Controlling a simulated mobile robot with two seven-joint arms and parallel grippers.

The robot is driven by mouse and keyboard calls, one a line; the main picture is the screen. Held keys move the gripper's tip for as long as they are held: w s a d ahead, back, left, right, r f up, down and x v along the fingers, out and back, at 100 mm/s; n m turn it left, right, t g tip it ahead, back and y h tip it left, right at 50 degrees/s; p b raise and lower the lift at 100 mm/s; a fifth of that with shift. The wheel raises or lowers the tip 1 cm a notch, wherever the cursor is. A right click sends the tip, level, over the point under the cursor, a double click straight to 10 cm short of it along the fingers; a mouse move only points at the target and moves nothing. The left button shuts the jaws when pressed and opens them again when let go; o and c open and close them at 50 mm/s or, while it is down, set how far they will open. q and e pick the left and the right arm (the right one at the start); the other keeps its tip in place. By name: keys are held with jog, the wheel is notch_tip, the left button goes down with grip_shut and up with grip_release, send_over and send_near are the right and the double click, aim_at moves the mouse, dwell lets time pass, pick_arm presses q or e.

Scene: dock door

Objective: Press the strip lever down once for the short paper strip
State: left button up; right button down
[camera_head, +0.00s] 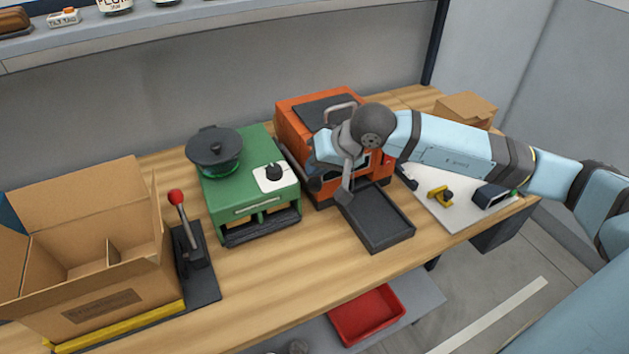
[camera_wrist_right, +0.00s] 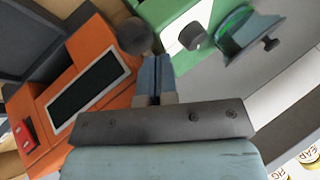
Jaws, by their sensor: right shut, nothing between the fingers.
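An orange machine (camera_head: 298,130) with a dark top panel and a grey handle stands mid-bench, a black tray (camera_head: 378,222) in front of it. My right gripper (camera_head: 322,166) is in front of the machine and partly hides it. In the right wrist view the gripper (camera_wrist_right: 157,68) is shut and empty. A dark round knob (camera_wrist_right: 133,35) shows just beyond its tips, next to the orange machine; I cannot tell if they touch. I cannot make out the strip lever clearly in the head view, nor any paper strip. My left gripper is not in view.
A green machine (camera_head: 236,200) with a dark lidded pot (camera_head: 214,147) stands left of the orange one. Further left are a red-knobbed lever (camera_head: 177,198) and an open carton (camera_head: 90,250). A white board (camera_head: 462,212) with small items lies right. A red bin (camera_head: 367,314) sits below.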

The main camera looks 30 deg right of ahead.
aim_at(317, 188)
jog(key=shift+s+f+b, duration=0.25)
jog(key=shift+f+b, duration=1.2)
jog(key=shift+b, duration=0.1)
jog(key=shift+s+f+b, duration=0.2)
jog(key=shift+f+b, duration=1.25)
jog(key=shift+b, duration=0.1)
dwell(2.3)
jog(key=shift+r, duration=0.1)
jog(key=shift+w+r+p, duration=0.15)
jog(key=shift+r+p, duration=0.1)
jog(key=shift+r, duration=0.8)
jog(key=shift+w+r+p, duration=0.2)
jog(key=shift+r+p, duration=0.1)
jog(key=shift+r, duration=0.7)
jog(key=shift+w+r+p, duration=0.15)
jog(key=shift+r+p, duration=0.1)
jog(key=shift+r, duration=0.8)
jog(key=shift+r, duration=0.15)
jog(key=shift+w+r+p, duration=0.2)
jog(key=shift+r+p, duration=0.25)
jog(key=shift+r, duration=0.75)
jog(key=shift+w+r+p, duration=0.2)
jog(key=shift+r+p, duration=0.2)
jog(key=shift+r, duration=0.8)
